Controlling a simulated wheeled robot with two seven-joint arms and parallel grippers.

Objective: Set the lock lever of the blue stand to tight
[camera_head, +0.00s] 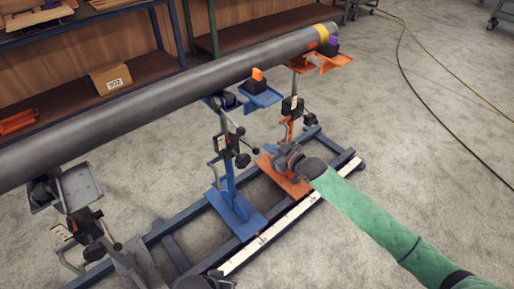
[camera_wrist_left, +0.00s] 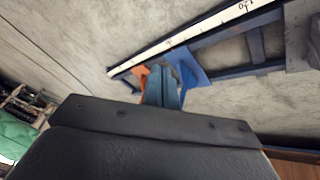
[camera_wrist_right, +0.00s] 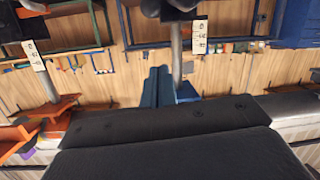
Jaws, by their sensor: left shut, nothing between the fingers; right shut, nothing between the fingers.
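The blue stand (camera_head: 229,175) holds up the middle of the dark pipe (camera_head: 150,95). Black-knobbed levers (camera_head: 243,160) stick out from its post; which one is the lock lever, and its setting, are too small to tell. My right gripper (camera_head: 259,150) is shut and empty, just right of these knobs, apart from the post as far as I can tell. Its blue fingers (camera_wrist_right: 158,88) show in the right wrist view, beside the upside-down blue stand's post (camera_wrist_right: 177,50). My left gripper (camera_wrist_left: 163,88) is shut and empty, pointing towards the blue base plate (camera_wrist_left: 187,68) and rail.
An orange stand (camera_head: 291,120) is at the right and a grey stand (camera_head: 80,188) at the left, both under the pipe. The rail frame (camera_head: 175,250) carries a white scale strip (camera_head: 290,218). A shelf with a box (camera_head: 111,77) stands behind. Open floor lies at right.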

